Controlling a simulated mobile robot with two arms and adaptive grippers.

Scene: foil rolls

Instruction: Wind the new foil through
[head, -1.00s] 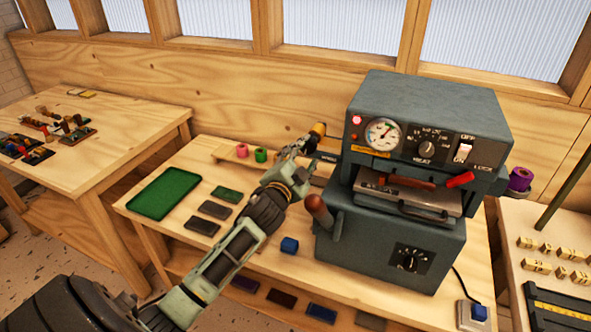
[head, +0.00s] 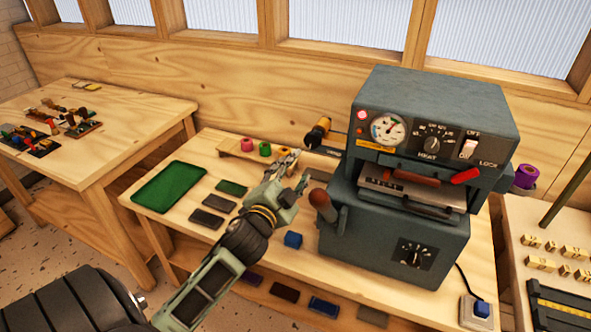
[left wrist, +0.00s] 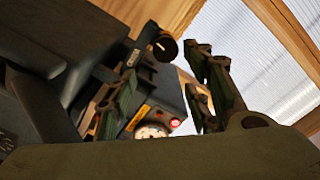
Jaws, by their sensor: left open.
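The hot-foil machine (head: 430,130) is a grey box with a gauge, a dial and a lit red lamp. A gold foil roll (head: 318,132) with a dark end sits on the machine's left side, towards the back. A round dark-and-gold end, which looks like this roll, shows in the left wrist view (left wrist: 165,49), beyond my fingers. My left gripper (head: 298,168) is open and empty, in front of the roll and left of the machine's lever (head: 323,205). Its spread fingers show in the left wrist view (left wrist: 168,90). Any foil path inside the machine is hidden. My right gripper is out of view.
A wooden rack at the back holds a pink roll (head: 247,144) and a green roll (head: 265,149). A purple roll (head: 526,176) stands right of the machine.

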